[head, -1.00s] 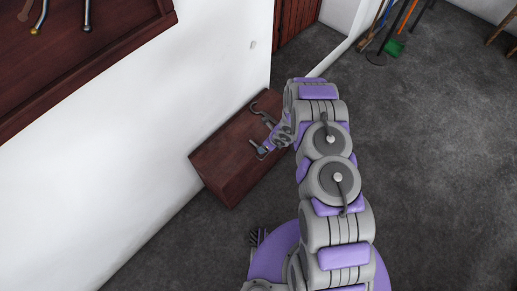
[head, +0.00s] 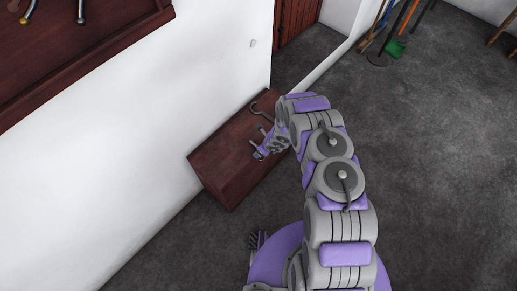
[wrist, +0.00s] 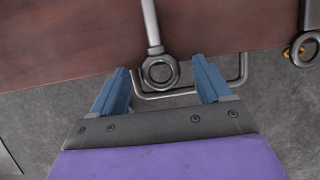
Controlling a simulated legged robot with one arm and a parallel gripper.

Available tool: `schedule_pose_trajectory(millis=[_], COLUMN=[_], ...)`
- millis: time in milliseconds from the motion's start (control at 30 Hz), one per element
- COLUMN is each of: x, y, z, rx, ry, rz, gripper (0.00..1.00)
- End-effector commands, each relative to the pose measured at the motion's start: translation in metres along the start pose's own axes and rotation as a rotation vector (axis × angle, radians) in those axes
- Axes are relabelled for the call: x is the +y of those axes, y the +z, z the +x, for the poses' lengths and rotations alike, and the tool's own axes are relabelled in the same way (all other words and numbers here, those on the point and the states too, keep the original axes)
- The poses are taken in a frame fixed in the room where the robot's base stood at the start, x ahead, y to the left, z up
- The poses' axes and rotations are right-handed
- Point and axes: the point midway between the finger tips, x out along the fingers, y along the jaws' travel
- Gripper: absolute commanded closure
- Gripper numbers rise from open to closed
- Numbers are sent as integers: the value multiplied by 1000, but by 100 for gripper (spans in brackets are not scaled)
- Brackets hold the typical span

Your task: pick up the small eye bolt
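A grey metal eye bolt (wrist: 160,70), which I take for the small one, lies on the brown wooden chest in the wrist view. Its ring points toward me and overhangs the chest's edge; its shank runs away over the wood. My gripper (wrist: 163,80) is open, with one blue finger on each side of the ring and a gap on both sides. In the head view my gripper (head: 262,153) is at the chest's right side, and small metal parts beside it are too small to tell apart.
The chest (head: 215,165) stands against the white wall. Its metal handle (wrist: 241,75) passes behind the fingers. Another, thicker eye bolt (wrist: 308,42) is at the right edge of the wrist view. A hook-shaped piece (head: 262,108) lies farther back.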

Motion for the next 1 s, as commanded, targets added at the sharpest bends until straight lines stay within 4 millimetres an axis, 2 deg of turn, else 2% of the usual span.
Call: schedule_pose_trajectory(millis=[67, 633, 1000], x=[0, 0, 0], y=[0, 0, 2], z=[0, 0, -5], rx=[0, -1, 0], ry=[0, 0, 0], rz=[0, 0, -1], gripper=[30, 85, 86])
